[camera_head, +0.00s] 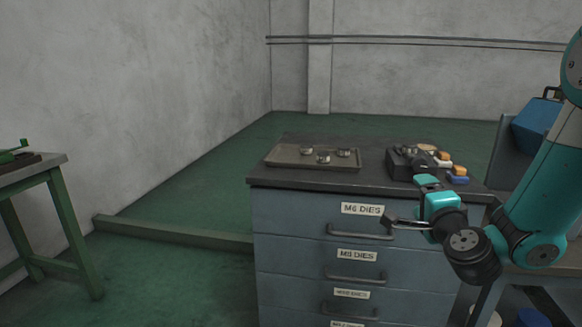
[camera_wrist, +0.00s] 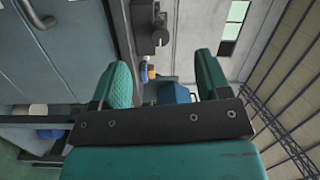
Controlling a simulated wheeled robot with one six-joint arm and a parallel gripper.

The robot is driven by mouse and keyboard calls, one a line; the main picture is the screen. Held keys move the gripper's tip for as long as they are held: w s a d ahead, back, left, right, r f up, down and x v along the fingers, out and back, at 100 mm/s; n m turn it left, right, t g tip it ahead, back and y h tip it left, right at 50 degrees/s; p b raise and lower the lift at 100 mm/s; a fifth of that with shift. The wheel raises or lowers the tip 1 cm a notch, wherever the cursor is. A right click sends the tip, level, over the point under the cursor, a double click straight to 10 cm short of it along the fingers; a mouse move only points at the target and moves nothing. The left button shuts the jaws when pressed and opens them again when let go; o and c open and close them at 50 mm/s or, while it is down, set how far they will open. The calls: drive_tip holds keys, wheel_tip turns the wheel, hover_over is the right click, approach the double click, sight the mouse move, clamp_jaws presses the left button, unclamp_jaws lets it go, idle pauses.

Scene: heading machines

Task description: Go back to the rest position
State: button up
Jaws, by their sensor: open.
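My gripper (camera_head: 398,221) is in front of the drawer cabinet, close to the handle of its top drawer, labelled M6 DIES. In the wrist view its two teal fingers (camera_wrist: 165,82) are wide apart with nothing between them. The drawer cabinet (camera_head: 290,225) is blue-grey, and its visible drawers look shut. In the head view I cannot tell whether the gripper touches the top drawer handle (camera_head: 350,233). A drawer handle (camera_wrist: 38,18) also shows at the upper left of the wrist view, apart from the fingers.
A tray (camera_head: 285,160) with several small metal parts lies on the cabinet top. A dark block (camera_head: 400,163) and small coloured items stand right of it. A green-legged table (camera_head: 62,205) is at the left. A low floor beam (camera_head: 175,232) runs toward the cabinet. Green floor between is clear.

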drive_tip(key=s+a+r+n+g+y, duration=0.1)
drive_tip(key=s+a+n+g+y, duration=0.45)
drive_tip(key=a+n, duration=0.35)
drive_tip(key=s+a+r+n+g+y, duration=0.1)
drive_tip(key=s+a+n+g+y, duration=0.45)
drive_tip(key=a, duration=0.55)
drive_tip(key=s+d+n+g+h, duration=0.2)
drive_tip(key=s+n+g+h, duration=0.2)
drive_tip(key=s, duration=1.4)
drive_tip(key=n+g, duration=0.3)
drive_tip(key=n, duration=0.3)
drive_tip(key=shift+s+d+f+h, duration=0.15)
drive_tip(key=shift+d+f+h, duration=0.15)
drive_tip(key=shift+d+f, duration=0.1)
drive_tip(key=r+p, duration=1.3)
drive_tip(key=shift+s+d, duration=0.1)
drive_tip(key=shift+s, duration=0.1)
